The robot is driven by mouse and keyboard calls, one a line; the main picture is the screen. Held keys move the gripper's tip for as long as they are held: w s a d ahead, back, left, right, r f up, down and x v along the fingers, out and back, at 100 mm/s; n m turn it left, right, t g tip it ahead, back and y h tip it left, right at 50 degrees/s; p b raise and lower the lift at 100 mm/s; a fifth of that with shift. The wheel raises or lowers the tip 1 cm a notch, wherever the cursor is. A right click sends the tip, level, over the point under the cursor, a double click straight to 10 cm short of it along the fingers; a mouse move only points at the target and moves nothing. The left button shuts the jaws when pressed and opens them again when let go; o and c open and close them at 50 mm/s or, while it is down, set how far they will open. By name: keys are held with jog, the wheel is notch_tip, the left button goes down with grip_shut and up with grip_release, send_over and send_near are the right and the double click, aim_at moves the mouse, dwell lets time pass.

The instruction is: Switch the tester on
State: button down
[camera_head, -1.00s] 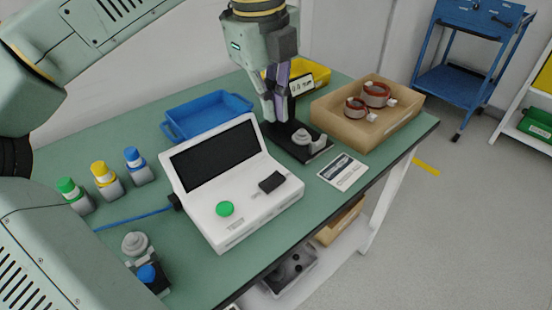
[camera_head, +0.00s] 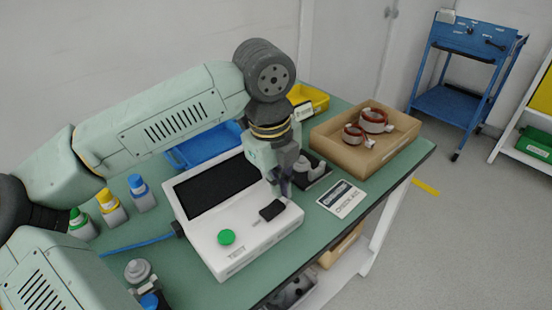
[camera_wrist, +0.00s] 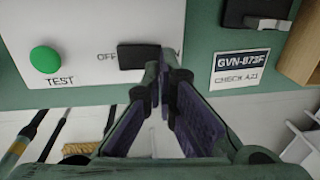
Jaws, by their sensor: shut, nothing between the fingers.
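The tester (camera_head: 245,252) is a white box with a dark sloped screen (camera_head: 215,186) on the green table. Its green TEST button (camera_head: 227,237) is at the front left of the panel. The black switch (camera_head: 271,210) is at the right, and in the wrist view the black switch (camera_wrist: 138,56) lies between the OFF label and a partly hidden label. My gripper (camera_head: 284,190) is shut and empty, pointing down at the switch's right end. In the wrist view my gripper (camera_wrist: 163,68) overlaps that end; I cannot tell whether it touches.
A sign card (camera_head: 342,198) lies right of the tester. A cardboard box (camera_head: 335,148) with red-wound stators (camera_head: 373,121) stands behind it. A blue tray (camera_head: 205,150) is behind the tester. Bottles (camera_head: 140,193) with coloured caps stand at the left.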

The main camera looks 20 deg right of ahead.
aim_at(281, 202)
jog(key=shift+d+f, duration=0.1)
jog(key=shift+f, duration=1)
jog(key=b, duration=0.1)
jog(key=f+b, duration=0.1)
jog(key=b, duration=0.1)
jog(key=shift+w+d+f, duration=0.15)
jog(key=shift+f, duration=0.15)
jog(key=shift+r+p, duration=0.4)
jog(key=shift+p, duration=0.15)
jog(key=shift+s+a+r, duration=0.3)
jog(key=shift+a+r, duration=0.05)
jog(key=shift+a, duration=0.35)
